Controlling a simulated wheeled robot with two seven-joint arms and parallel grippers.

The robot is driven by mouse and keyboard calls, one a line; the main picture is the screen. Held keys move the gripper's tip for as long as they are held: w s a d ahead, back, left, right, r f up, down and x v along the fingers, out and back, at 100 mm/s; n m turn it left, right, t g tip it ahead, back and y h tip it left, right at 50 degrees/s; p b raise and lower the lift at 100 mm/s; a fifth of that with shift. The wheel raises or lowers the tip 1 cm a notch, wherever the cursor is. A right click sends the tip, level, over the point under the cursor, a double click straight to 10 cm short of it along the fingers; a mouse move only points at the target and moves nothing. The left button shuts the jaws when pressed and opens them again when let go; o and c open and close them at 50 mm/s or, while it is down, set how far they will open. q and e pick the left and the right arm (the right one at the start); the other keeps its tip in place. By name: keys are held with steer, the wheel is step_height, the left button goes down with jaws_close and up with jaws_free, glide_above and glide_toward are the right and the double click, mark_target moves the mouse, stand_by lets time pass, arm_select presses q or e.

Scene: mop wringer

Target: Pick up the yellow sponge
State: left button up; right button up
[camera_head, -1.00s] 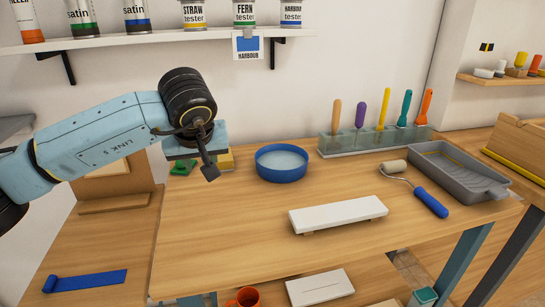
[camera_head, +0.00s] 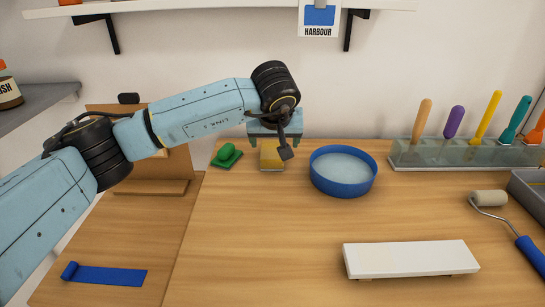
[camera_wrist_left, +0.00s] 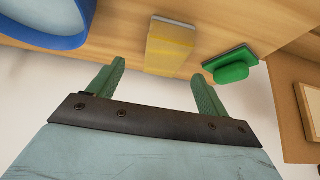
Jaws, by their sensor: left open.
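The yellow sponge (camera_head: 271,155) is a yellow block on the wooden table, between a green-handled tool and a blue round basin. In the left wrist view the sponge (camera_wrist_left: 170,47) lies beyond and between my fingertips, apart from both. My left gripper (camera_head: 274,137) is over the back of the table, right by the sponge in the head view and partly covering it. In the left wrist view my left gripper (camera_wrist_left: 161,76) has its two green fingers spread wide with nothing between them. My right gripper is not in view.
The blue basin (camera_head: 343,187) stands just right of the sponge, and the green-handled tool (camera_head: 227,155) lies just left. A white board (camera_head: 411,257) is at the front right. A rack of colourful handles (camera_head: 470,155) stands at the back right. The table's front middle is clear.

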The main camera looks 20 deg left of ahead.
mark_target(272, 148)
arm_select(q)
steer(key=x, duration=0.1)
steer(key=b+x, duration=0.1)
steer(key=x, duration=0.3)
steer(key=shift+w+a+f, duration=0.1)
steer(key=shift+a+f, duration=0.1)
steer(key=shift+a, duration=0.15)
steer(key=shift+w+f+b, duration=0.2)
steer(key=shift+f+b, duration=0.05)
steer(key=shift+b, duration=0.05)
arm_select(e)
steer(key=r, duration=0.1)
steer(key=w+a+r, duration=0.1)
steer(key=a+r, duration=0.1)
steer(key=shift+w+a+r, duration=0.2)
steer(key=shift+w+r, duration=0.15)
arm_select(q)
steer(key=shift+a, duration=0.1)
